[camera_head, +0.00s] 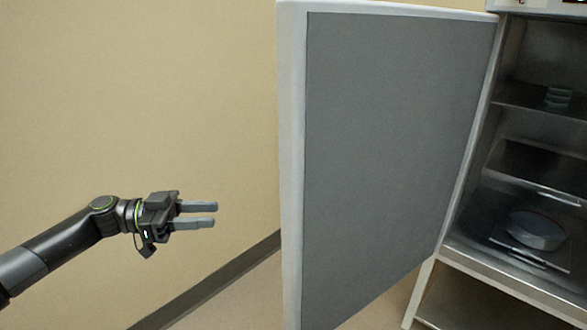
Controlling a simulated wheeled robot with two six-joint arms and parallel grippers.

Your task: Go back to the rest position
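My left gripper (214,214) reaches in from the left at mid-height, in front of the beige wall. Its two grey fingers point right with a gap between them, and nothing is held. It is apart from the open cabinet door (390,150), which stands to its right. My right gripper is not in the view.
The open cabinet (510,60) at the right has metal shelves. The space around my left gripper is clear.

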